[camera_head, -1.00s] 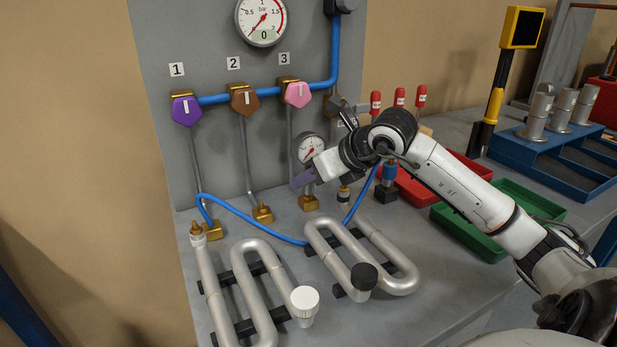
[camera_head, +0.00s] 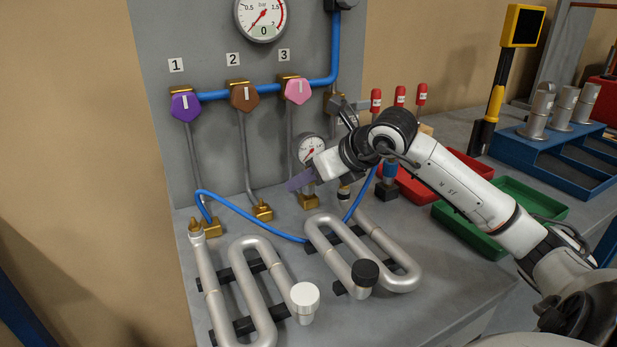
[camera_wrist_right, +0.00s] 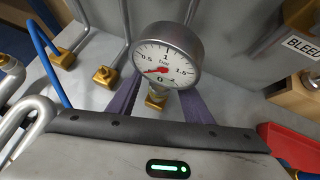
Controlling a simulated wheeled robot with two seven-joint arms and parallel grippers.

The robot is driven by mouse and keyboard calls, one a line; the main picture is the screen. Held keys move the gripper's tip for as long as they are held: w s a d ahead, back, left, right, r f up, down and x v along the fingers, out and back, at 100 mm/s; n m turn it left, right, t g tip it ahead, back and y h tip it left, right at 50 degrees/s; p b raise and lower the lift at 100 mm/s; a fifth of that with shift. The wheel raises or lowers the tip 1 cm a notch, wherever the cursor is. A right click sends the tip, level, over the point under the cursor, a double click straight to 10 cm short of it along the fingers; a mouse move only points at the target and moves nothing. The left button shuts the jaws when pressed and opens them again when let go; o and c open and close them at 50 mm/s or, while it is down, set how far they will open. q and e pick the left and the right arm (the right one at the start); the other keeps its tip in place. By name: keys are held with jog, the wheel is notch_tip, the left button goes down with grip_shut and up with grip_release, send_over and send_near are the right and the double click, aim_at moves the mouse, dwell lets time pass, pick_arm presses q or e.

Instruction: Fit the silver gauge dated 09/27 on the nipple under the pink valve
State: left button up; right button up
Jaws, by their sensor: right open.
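The silver gauge (camera_head: 309,149), with a white dial and red needle, stands upright above the brass block (camera_head: 309,201) below the pink valve (camera_head: 297,91). In the right wrist view the gauge (camera_wrist_right: 166,58) sits on a brass fitting (camera_wrist_right: 155,99); its lower joint is partly hidden by my gripper, so how it is seated I cannot tell. No date is readable on it. My right gripper (camera_head: 303,181) is open, its purple fingers on either side below the dial, also in the right wrist view (camera_wrist_right: 158,90). My left gripper is out of view.
Purple (camera_head: 185,105) and brown (camera_head: 244,97) valves are left of the pink one. Silver serpentine coils (camera_head: 240,290) and a blue hose (camera_head: 245,219) lie in front. Red (camera_head: 415,190) and green (camera_head: 470,228) trays are at right. A wooden block (camera_wrist_right: 296,98) is right of the gauge.

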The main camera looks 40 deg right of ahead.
jog(key=shift+s+r, duration=0.25)
jog(key=shift+s, duration=0.2)
pick_arm(q)
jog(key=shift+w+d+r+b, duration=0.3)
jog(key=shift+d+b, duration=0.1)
jog(key=shift+b, duration=0.35)
pick_arm(e)
jog(key=v, duration=0.9)
jog(key=shift+r, duration=0.2)
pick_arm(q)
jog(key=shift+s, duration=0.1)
pick_arm(e)
jog(key=shift+s, duration=0.1)
